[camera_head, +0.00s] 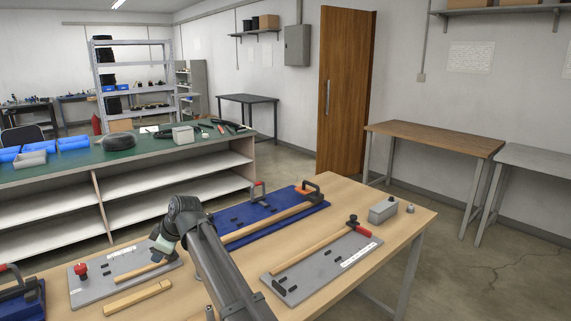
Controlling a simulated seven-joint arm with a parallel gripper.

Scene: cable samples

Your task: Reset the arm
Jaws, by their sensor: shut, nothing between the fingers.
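My arm reaches up from the bottom middle and bends at its top. My gripper (159,253) points down near the grey board (88,292) at the left of the wooden table (404,220). It looks small and dark, and its fingers are shut with nothing between them. The grey board carries a red knob (81,269) and a tan cable sample (131,272), whose right end lies close to the gripper in the picture. I cannot tell whether they touch. My arm hides part of the table's middle.
A blue board (232,217) holds a long tan sample behind my arm. Another grey board (335,269) with a red-handled clamp (358,225) lies to the right, beside a grey box (382,210). A loose wooden bar (137,298) lies in front. Part of another blue board (22,305) shows far left.

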